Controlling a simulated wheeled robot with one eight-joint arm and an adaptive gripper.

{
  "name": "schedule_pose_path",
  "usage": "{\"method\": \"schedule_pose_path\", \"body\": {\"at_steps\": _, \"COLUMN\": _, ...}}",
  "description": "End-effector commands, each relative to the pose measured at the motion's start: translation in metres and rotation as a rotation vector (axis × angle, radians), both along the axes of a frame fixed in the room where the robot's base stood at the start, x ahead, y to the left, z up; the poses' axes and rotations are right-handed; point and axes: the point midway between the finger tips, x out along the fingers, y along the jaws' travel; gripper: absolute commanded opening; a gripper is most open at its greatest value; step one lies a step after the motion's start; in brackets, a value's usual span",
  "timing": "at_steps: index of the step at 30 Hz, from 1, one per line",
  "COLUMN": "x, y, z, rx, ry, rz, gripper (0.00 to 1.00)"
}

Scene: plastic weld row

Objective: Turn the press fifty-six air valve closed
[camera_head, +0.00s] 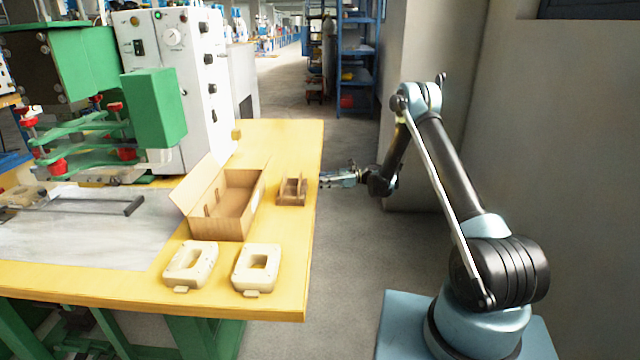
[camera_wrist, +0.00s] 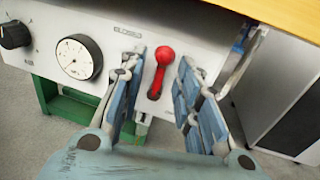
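The air valve's red handle (camera_wrist: 159,72) is on a pale panel (camera_wrist: 210,42) in the wrist view. It is upright in the picture, tilted slightly right, with a wide rounded top and a narrower lower end. A small label (camera_wrist: 131,35) up and left of it seems to read "CLOSED". My gripper (camera_wrist: 158,64) is open, one finger on each side of the handle, with visible gaps. Contact does not show. In the head view my gripper (camera_head: 340,178) is beside the table's right edge; the valve is hidden there.
A round gauge (camera_wrist: 79,57) and black knob (camera_wrist: 14,35) are left of the valve. A grey cabinet (camera_wrist: 265,90) stands to the right. The yellow table (camera_head: 290,150) holds a cardboard box (camera_head: 238,198), a small brown holder (camera_head: 292,190) and two cream parts (camera_head: 191,262).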

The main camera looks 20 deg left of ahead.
Motion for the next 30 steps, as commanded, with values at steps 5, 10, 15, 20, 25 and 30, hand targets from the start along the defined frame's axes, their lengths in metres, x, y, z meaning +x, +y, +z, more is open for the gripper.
{"method": "schedule_pose_path", "body": {"at_steps": 5, "x": 0.007, "y": -0.014, "z": 0.000, "rx": 0.000, "ry": 0.000, "rz": -0.001, "gripper": 0.31}}
{"method": "schedule_pose_path", "body": {"at_steps": 10, "x": 0.020, "y": -0.042, "z": 0.001, "rx": 0.000, "ry": 0.000, "rz": -0.003, "gripper": 0.31}}
{"method": "schedule_pose_path", "body": {"at_steps": 15, "x": 0.035, "y": -0.072, "z": 0.001, "rx": 0.000, "ry": 0.001, "rz": -0.004, "gripper": 0.31}}
{"method": "schedule_pose_path", "body": {"at_steps": 20, "x": 0.044, "y": -0.094, "z": 0.002, "rx": 0.000, "ry": 0.001, "rz": -0.002, "gripper": 0.31}}
{"method": "schedule_pose_path", "body": {"at_steps": 25, "x": 0.049, "y": -0.106, "z": 0.002, "rx": 0.000, "ry": 0.001, "rz": -0.001, "gripper": 0.31}}
{"method": "schedule_pose_path", "body": {"at_steps": 30, "x": 0.051, "y": -0.109, "z": 0.002, "rx": 0.000, "ry": 0.001, "rz": -0.001, "gripper": 0.31}}
